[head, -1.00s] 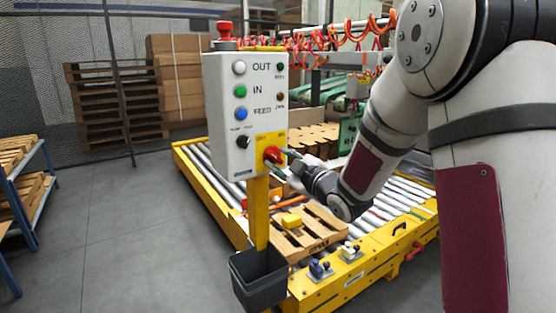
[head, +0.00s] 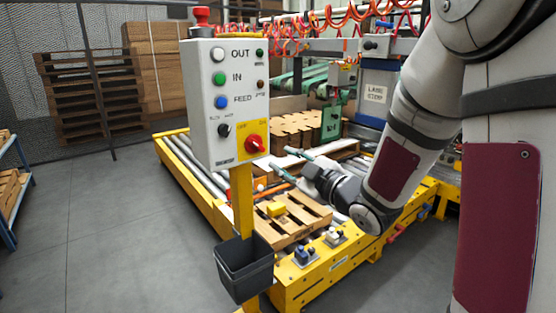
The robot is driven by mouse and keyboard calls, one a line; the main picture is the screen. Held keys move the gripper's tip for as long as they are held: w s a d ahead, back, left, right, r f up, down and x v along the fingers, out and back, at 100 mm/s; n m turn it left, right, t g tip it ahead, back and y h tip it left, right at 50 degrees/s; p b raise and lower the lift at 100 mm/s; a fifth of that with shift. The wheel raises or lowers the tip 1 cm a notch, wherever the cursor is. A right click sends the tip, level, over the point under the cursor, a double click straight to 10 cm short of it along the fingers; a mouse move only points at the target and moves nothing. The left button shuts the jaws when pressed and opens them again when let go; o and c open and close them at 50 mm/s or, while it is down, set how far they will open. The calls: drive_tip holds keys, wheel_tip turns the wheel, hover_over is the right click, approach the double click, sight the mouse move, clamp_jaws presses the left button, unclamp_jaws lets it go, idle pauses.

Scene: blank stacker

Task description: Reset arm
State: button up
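My arm comes in from the right and bends down over the roller conveyor. My gripper (head: 282,165) is at its end, its two fingers spread apart and pointing left, with nothing visible between them. It is a little right of the red rotary switch (head: 256,144) on the control box (head: 217,130) and apart from it. The box is grey, on a yellow post, with white, green and blue buttons labelled OUT, IN and FEED, a black knob below them and a red button on top.
A dark bin (head: 247,268) hangs on the post. A wooden pallet (head: 289,228) with a yellow block (head: 276,210) lies on the conveyor. The yellow conveyor frame (head: 318,281) carries small controls. Stacked pallets (head: 92,95) stand at the back left.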

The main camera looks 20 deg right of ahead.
drive_tip(key=s+d+f+m+g+h, duration=0.2)
drive_tip(key=s+d+m+g+h, duration=0.2)
drive_tip(key=s+m+g+h, duration=0.65)
drive_tip(key=s+a+f+m+g+y, duration=0.1)
drive_tip(key=s+a+g+y, duration=0.2)
drive_tip(key=s, duration=1.2)
drive_tip(key=s+a+f+m+g+y, duration=0.1)
drive_tip(key=s+a+g+y, duration=0.2)
drive_tip(key=s, duration=1.2)
wheel_tip(320, 180, up, 27)
drive_tip(key=a+t+h+p, duration=0.1)
drive_tip(key=t+p, duration=0.2)
drive_tip(key=p, duration=2.2)
drive_tip(key=shift+s, duration=0.4)
